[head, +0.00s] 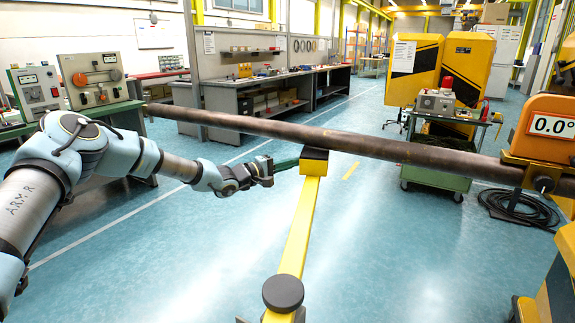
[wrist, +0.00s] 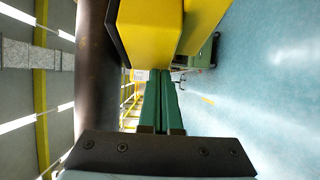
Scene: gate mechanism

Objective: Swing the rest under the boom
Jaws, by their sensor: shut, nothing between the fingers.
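The boom (head: 245,124) is a long dark brown pipe running level across the head view. The rest is a yellow bar (head: 300,228) reaching from a dark round pivot cap (head: 283,293) to a yellow head with a black pad (head: 315,154). In the head view the pad is at the boom's lower edge. In the wrist view the pad (wrist: 115,32) faces the boom (wrist: 95,85); I cannot tell whether they touch. My gripper (head: 294,163) is shut and empty, its green fingertips (wrist: 160,72) at the side of the rest's yellow head (wrist: 150,35).
An orange housing (head: 541,128) at the boom's right end reads 0.0°. A green cart (head: 437,165) stands behind the boom, with a coiled black hose (head: 518,207) on the floor. Workbenches line the back left. The floor around the rest is clear.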

